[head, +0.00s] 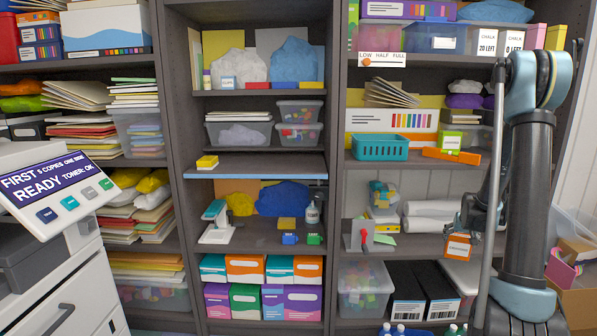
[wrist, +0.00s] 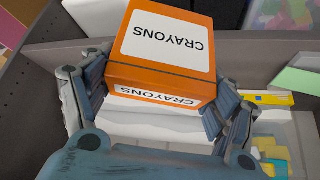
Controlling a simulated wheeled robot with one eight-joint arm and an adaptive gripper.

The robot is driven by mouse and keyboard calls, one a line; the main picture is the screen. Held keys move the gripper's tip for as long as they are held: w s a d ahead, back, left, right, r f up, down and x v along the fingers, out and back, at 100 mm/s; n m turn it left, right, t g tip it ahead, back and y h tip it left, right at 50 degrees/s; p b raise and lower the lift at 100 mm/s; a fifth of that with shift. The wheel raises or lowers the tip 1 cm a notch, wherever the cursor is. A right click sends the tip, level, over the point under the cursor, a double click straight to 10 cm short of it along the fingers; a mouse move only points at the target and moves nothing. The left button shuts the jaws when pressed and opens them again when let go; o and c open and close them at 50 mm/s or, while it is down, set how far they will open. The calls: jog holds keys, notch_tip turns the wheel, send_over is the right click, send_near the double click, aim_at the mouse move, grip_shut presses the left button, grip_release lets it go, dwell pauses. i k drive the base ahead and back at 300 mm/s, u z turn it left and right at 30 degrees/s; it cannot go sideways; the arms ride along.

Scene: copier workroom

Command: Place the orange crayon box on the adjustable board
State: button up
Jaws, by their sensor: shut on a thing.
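The orange crayon box (head: 457,249), with white "CRAYONS" labels, is held in front of the right-hand shelf bay in the head view. It fills the upper middle of the wrist view (wrist: 168,72). My gripper (head: 462,234) is shut on it, with a finger along each side of the box in the wrist view (wrist: 155,95). The adjustable board seems to be the blue-edged shelf (head: 270,172) in the middle bay, to the left of and higher than my gripper. A small yellow box (head: 207,162) sits at its left end; the rest looks bare.
A teal basket (head: 380,148) and an orange tray (head: 451,155) stand on the shelf above my gripper. White rolls (head: 428,216) lie behind the held box. A shelf with storage bins (head: 239,132) is above the blue-edged board. A copier (head: 60,240) stands at left.

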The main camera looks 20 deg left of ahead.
aim_at(272, 165)
jog(key=z, duration=0.45)
jog(key=k, duration=1.7)
jog(key=u, duration=0.75)
jog(key=i, duration=1.05)
jog(key=z, duration=0.05)
